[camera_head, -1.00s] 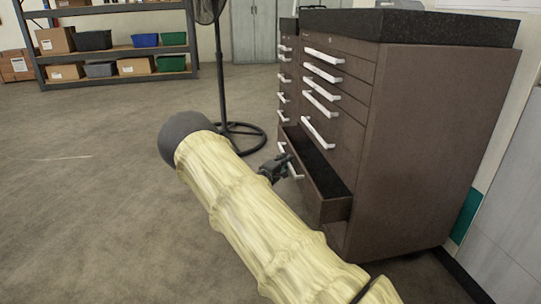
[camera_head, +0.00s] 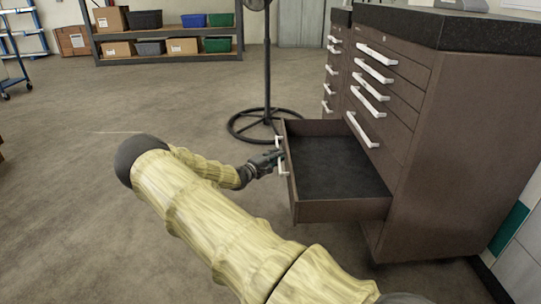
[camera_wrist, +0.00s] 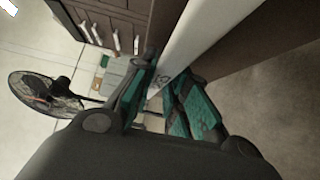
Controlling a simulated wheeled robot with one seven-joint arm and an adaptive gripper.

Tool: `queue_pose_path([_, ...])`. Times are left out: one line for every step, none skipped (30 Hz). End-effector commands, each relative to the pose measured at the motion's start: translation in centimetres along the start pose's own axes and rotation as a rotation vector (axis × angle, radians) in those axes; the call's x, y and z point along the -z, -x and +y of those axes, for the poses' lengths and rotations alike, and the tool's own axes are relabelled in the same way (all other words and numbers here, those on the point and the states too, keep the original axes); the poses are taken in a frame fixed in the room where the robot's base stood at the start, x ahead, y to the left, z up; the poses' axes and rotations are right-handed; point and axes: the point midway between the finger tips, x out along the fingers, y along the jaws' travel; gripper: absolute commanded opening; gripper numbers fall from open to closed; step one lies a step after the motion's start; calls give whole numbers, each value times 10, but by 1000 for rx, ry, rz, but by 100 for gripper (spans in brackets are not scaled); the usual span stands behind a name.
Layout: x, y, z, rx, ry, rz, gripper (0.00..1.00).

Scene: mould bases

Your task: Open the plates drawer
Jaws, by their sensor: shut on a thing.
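The plates drawer (camera_head: 345,210) is the bottom drawer of the near brown cabinet. It is pulled far out, and its dark inside looks empty. Its white handle (camera_head: 282,169) is on the drawer's left-facing front. My gripper (camera_head: 276,158) is at this handle and shut on it. In the wrist view, the teal-padded fingers of my gripper (camera_wrist: 160,85) stand on either side of the pale handle bar (camera_wrist: 195,35). The fingertips' exact contact is partly hidden there.
The brown cabinet (camera_head: 430,150) has several shut drawers above, with white handles, and a black top (camera_head: 470,30). Another cabinet stands behind it. A black fan's round base (camera_head: 235,128) is just behind the open drawer. Open floor (camera_head: 60,200) lies to the left.

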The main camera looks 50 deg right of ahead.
Motion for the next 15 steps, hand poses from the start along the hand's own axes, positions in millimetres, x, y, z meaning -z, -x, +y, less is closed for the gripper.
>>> queue_pose_path([1, -1, 1, -1, -1, 1, 0])
queue_pose_path([1, -1, 1, -1, -1, 1, 0])
queue_pose_path([1, -1, 1, -1, -1, 2, 0])
queue_pose_path([2, 0, 1, -1, -1, 2, 0])
queue_pose_path([2, 0, 1, -1, -1, 2, 0])
queue_pose_path([2, 0, 1, -1, -1, 2, 0])
queue_pose_path([2, 0, 1, -1, -1, 3, 0])
queue_pose_path([2, 0, 1, -1, -1, 3, 0])
queue_pose_path([2, 0, 1, -1, -1, 3, 0])
queue_pose_path([2, 0, 1, -1, -1, 3, 19])
queue_pose_path([2, 0, 1, -1, -1, 3, 25])
queue_pose_path([2, 0, 1, -1, -1, 3, 32])
queue_pose_path([2, 1, 1, -1, -1, 3, 38])
queue_pose_path([2, 1, 1, -1, -1, 3, 38])
queue_pose_path([2, 1, 1, -1, -1, 3, 38])
